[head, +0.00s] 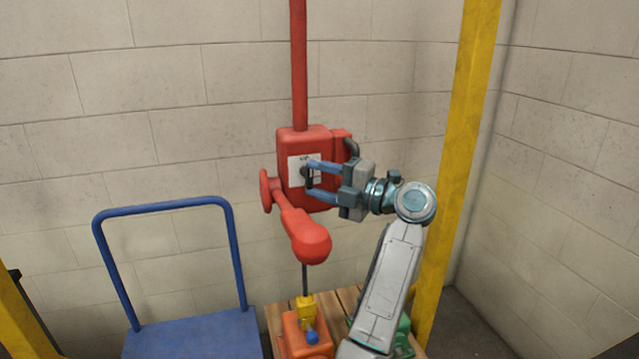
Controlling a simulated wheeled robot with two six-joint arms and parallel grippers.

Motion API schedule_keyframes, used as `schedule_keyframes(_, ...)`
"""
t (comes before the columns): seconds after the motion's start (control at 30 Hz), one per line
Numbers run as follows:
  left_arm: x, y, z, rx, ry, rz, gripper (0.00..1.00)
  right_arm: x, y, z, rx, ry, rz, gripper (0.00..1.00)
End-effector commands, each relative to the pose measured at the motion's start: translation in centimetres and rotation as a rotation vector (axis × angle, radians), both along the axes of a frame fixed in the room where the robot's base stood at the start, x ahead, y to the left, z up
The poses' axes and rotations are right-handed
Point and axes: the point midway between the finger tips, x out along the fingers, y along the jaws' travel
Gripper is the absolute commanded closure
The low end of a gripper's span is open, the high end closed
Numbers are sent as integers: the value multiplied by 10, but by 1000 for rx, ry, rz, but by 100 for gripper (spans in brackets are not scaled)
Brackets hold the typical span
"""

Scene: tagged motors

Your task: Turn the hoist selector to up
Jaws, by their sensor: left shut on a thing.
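A red hoist unit (322,140) hangs in front of the block wall from a red vertical pole. On its face is a white label plate (294,160) with small dark lettering too small to read. A dark selector knob (305,172) sits on the plate. My left gripper (309,183) reaches in from the right and its blue fingers are shut on the selector, one above the other. The fingers hide part of the knob, so I cannot tell which way it points. My right gripper is not in view.
A red handwheel (265,190) and a thick red rounded arm (309,238) stick out at the hoist's left and front. Below, an orange motor (292,335) with a yellow block stands on wooden boards (273,318). A blue cart (190,335) stands left; a yellow post (462,130) rises right.

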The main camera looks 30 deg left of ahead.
Motion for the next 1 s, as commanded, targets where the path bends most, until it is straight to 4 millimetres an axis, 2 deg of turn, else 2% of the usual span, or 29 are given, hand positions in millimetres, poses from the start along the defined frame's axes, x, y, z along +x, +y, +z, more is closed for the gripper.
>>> schedule_keyframes(0.7,0,0,0,-47,-53,0,79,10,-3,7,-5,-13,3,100)
schedule_keyframes(0.73,0,0,0,-47,-53,0,50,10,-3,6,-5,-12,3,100)
schedule_keyframes(0.77,0,0,0,-47,-53,0,47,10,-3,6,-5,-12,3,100)
schedule_keyframes(1.0,0,0,1,-46,-53,0,47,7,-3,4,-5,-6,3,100)
